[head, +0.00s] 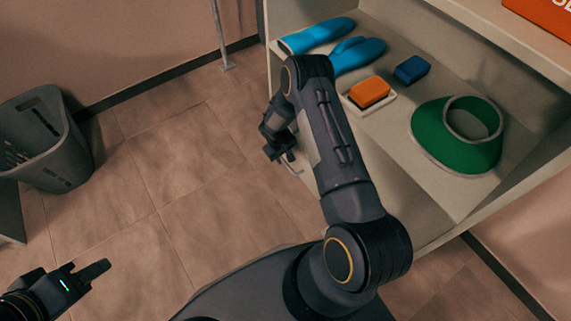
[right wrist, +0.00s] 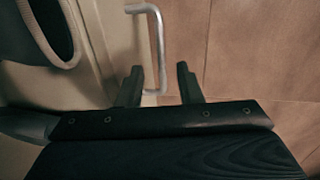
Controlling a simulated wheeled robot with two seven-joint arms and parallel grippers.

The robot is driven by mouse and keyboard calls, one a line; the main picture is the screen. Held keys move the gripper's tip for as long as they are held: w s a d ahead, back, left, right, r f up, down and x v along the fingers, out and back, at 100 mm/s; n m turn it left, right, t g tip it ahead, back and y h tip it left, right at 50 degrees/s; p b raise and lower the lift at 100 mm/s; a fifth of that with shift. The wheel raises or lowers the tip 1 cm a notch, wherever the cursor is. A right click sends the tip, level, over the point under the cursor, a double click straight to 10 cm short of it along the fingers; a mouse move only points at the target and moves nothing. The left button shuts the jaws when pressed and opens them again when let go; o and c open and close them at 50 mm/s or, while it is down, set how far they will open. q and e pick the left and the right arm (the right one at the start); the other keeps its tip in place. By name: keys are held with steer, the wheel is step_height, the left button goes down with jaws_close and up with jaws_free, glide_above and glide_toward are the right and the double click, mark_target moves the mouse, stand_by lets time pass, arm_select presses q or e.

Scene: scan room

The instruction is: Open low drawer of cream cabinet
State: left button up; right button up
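The cream cabinet (head: 440,190) stands at the right of the head view, with an open shelf space. A silver bar handle (right wrist: 160,45) shows in the right wrist view, in front of a cream face. My right gripper (right wrist: 160,82) is open, with one finger on each side of the handle's lower end; I cannot tell whether they touch it. In the head view the right gripper (head: 285,155) is at the cabinet's front edge, and my arm hides much of the low front. My left gripper (head: 95,272) is at the lower left, away from the cabinet; its finger opening is unclear.
Blue gloves (head: 318,35), an orange sponge (head: 370,91), a blue sponge (head: 411,69) and a green visor (head: 430,135) lie on the cabinet's surface. A grey bin (head: 45,140) stands at the left. The tiled floor (head: 200,180) between is clear.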

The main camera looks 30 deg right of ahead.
mark_target(286, 164)
steer(key=f, duration=0.1)
steer(key=f+b, duration=0.1)
steer(key=f, duration=0.3)
steer(key=shift+d, duration=0.4)
jaws_close()
